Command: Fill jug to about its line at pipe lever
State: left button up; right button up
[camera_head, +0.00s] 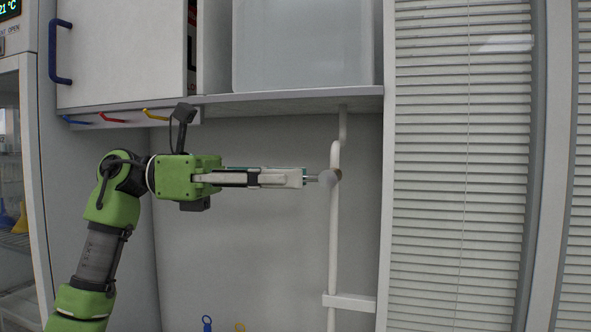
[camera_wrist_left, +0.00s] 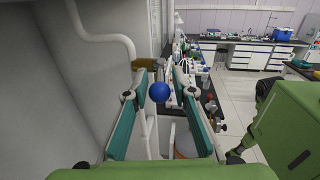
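My left gripper (camera_head: 300,178) reaches level from the left, its tips close to the white vertical pipe (camera_head: 333,235). In the left wrist view the two teal-padded fingers (camera_wrist_left: 160,95) stand apart. A blue ball knob (camera_wrist_left: 159,92) shows in the gap between them; I cannot tell whether it touches a finger. A brass-coloured fitting (camera_wrist_left: 145,63) is behind it at the pipe's bend. I cannot make out a jug with a line in either view. My right gripper does not show.
A shelf (camera_head: 290,97) with a large pale tank (camera_head: 305,45) is above the arm. Coloured hooks (camera_head: 112,118) hang at the left, and blinds (camera_head: 460,170) are at the right. A white container (camera_wrist_left: 182,145) stands low beyond the fingers, with a cluttered bench behind it.

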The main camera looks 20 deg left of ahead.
pick_arm(q)
jog(key=shift+w+d, duration=0.1)
jog(key=shift+d, duration=0.75)
jog(key=shift+c, duration=0.8)
grip_shut()
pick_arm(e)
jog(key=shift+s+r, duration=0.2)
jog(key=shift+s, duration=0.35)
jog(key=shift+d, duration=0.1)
